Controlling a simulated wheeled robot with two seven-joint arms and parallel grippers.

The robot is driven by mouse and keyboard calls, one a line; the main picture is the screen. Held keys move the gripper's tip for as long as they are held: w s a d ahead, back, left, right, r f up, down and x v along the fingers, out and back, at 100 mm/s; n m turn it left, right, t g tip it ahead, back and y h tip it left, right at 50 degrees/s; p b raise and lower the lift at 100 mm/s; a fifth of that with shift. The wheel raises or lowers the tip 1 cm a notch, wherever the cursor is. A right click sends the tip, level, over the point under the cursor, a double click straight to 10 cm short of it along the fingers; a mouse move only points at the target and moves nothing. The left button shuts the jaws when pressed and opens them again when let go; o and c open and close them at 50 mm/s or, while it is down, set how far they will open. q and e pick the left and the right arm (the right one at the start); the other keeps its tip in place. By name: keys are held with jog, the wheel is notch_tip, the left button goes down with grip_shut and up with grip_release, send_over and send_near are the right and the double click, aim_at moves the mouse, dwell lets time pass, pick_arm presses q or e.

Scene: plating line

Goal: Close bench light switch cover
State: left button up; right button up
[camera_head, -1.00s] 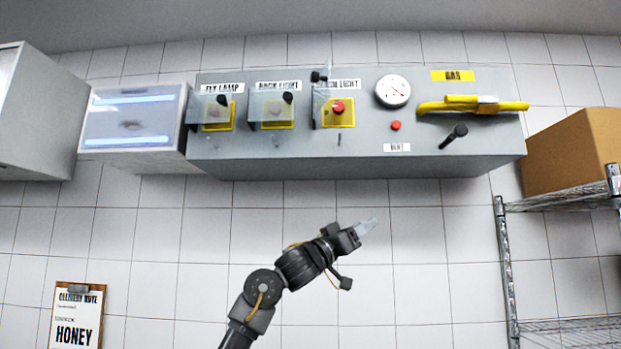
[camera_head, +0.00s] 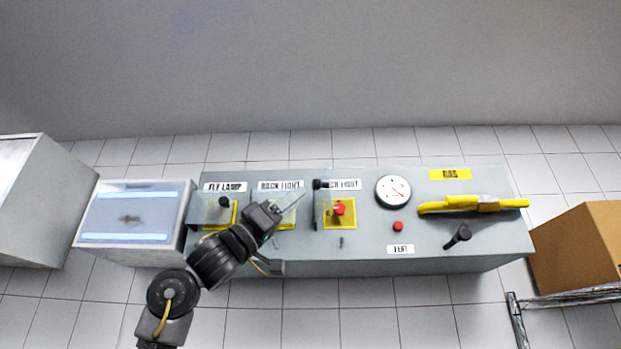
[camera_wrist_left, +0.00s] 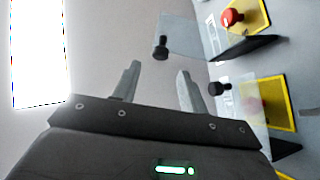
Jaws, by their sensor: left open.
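The bench light switch, a red button (camera_head: 340,208) on a yellow plate, is third from the left on the grey panel. Its clear cover (camera_head: 318,207) stands open, sticking out from the panel, with a black knob (camera_head: 320,184). In the left wrist view the clear cover (camera_wrist_left: 188,40), its knob (camera_wrist_left: 161,47) and the red button (camera_wrist_left: 232,17) show beyond the fingers. My left gripper (camera_head: 292,206) is open and empty, in front of the back light switch, left of the open cover. Both fingers (camera_wrist_left: 158,86) show apart in the wrist view. My right gripper is out of view.
The fly lamp cover (camera_head: 213,212) and back light cover (camera_wrist_left: 243,105) are shut, each with a black knob. Right of the bench switch are a gauge (camera_head: 392,191), a small red button (camera_head: 398,226), a black lever (camera_head: 457,237) and a yellow gas handle (camera_head: 470,204).

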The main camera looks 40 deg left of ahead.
aim_at(313, 186)
pick_arm(q)
jog(key=p+x, duration=0.3)
jog(key=x, duration=0.3)
jog(key=shift+w+d+r, duration=0.1)
jog(key=shift+w, duration=0.05)
grip_shut()
